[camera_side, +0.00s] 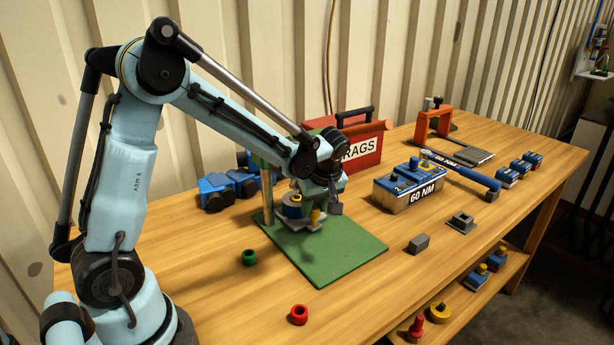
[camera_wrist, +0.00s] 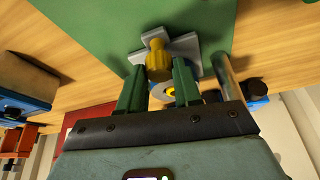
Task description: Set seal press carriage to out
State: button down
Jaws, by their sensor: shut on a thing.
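A green press-like stand has a flat green base (camera_side: 345,250) and an upright post (camera_side: 267,190). A grey carriage plate (camera_side: 292,224) sits low over the base and carries a yellow knob (camera_side: 314,216). The wrist view shows the yellow knob (camera_wrist: 159,62) on the grey plate (camera_wrist: 186,45). My gripper (camera_wrist: 157,70) has its two green fingers on either side of the knob and is shut on it. A round blue-and-silver part sits beside the knob, partly hidden by my fingers. My wrist hides part of the stand in the side view.
A blue-topped 60 NM block (camera_side: 408,190) stands to the right, with an orange frame (camera_side: 434,122) farther back.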

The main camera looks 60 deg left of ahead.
jog(key=d, duration=1.5)
jog(key=c, duration=1)
grip_release()
jog(key=shift+o, duration=1.1)
jog(key=shift+r, duration=0.1)
jog(key=v, duration=1.1)
jog(key=shift+r, duration=0.4)
jog(key=shift+s+d, duration=0.15)
